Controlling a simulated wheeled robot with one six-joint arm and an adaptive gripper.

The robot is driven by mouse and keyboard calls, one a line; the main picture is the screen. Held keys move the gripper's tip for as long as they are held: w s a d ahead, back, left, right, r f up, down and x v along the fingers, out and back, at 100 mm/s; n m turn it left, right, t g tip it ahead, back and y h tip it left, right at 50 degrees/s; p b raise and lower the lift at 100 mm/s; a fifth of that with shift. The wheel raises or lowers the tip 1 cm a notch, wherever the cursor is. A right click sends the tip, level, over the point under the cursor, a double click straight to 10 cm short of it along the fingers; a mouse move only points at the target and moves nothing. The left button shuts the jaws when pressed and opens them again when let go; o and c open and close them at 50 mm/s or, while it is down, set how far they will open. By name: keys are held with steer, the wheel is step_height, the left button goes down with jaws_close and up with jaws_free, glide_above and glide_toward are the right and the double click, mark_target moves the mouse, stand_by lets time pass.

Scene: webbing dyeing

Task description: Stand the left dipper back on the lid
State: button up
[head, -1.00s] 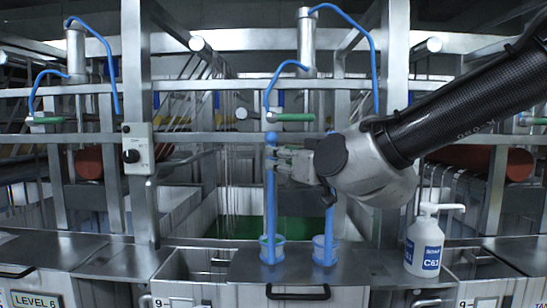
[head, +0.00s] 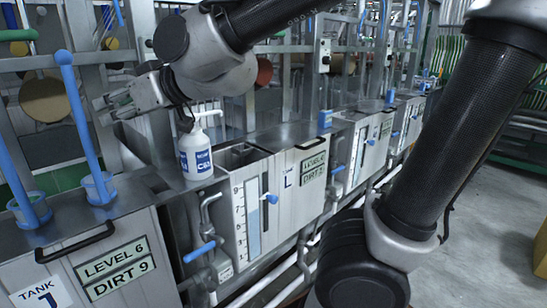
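The left dipper (head: 29,212) is blue, with a cup and a long handle.
A white pump bottle with a blue label (head: 196,150) stands below my wrist, right of the lid. Pipes and valves run along the front.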

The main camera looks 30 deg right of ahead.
steer(key=s+d+f+m+g+h, duration=0.1)
steer(key=d+f+h, duration=0.15)
steer(key=d, duration=0.55)
steer(key=s+d+f+m+g+h, duration=0.1)
steer(key=d+f+m+h, duration=0.15)
steer(key=d, duration=0.55)
steer(key=s+d+f+m+g+h, duration=0.2)
steer(key=s+d+f, duration=0.1)
steer(key=s+d, duration=0.4)
steer(key=s+d+f+m+g+h, duration=0.2)
steer(key=s+d+f, duration=0.2)
steer(key=s+d, duration=0.4)
steer(key=shift+d+f+g+h, duration=0.15)
steer(key=shift+d+g+h, duration=0.15)
steer(key=shift+d, duration=0.75)
steer(key=shift+m, duration=0.25)
